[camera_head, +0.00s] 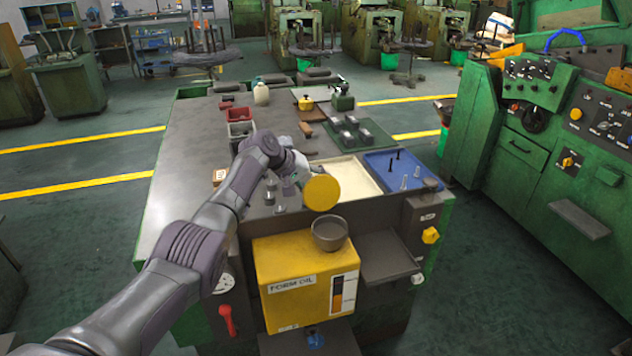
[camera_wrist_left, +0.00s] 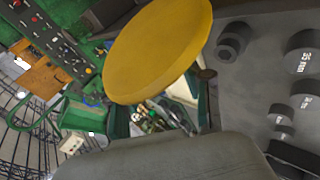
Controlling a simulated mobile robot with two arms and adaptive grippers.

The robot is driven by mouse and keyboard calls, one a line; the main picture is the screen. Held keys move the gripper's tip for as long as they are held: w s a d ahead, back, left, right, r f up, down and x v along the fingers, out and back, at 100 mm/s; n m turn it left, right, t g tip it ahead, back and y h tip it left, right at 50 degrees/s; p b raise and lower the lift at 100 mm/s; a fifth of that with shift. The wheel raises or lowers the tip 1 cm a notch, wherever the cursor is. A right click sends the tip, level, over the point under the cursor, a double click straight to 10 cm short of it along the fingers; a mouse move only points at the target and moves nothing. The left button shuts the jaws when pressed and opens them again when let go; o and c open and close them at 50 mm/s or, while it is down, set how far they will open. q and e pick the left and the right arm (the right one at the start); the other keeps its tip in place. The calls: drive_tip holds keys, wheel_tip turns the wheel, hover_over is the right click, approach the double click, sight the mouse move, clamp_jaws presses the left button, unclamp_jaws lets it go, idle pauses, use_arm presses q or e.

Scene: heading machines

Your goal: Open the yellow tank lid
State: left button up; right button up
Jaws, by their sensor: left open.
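The yellow tank (camera_head: 305,280), labelled FORM OIL, is at the front of the workbench. Its dark round filler neck (camera_head: 330,234) stands on top, with its mouth uncovered. The round yellow lid (camera_head: 322,192) is raised and tilted steeply just behind the neck, its flat face toward the head camera. My left gripper (camera_head: 297,178) is open, just left of and behind the lid; its fingertips are partly hidden, and I cannot tell whether they touch it. In the left wrist view the lid (camera_wrist_left: 158,48) fills the upper middle, very close. My right gripper is not in view.
A blue tray (camera_head: 402,172) with bolts and a cream tray (camera_head: 345,178) lie right of my gripper. Grey cylindrical parts stand on the bench (camera_head: 185,175) near my forearm. A green machine (camera_head: 540,150) stands at the right, with open floor between.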

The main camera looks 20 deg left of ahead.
use_arm(q)
drive_tip(key=shift+s+r, duration=0.15)
drive_tip(key=shift+r, duration=0.25)
drive_tip(key=v, duration=1.1)
drive_tip(key=shift+a, duration=0.35)
drive_tip(key=shift+s+f, duration=0.1)
drive_tip(key=shift+f, duration=0.1)
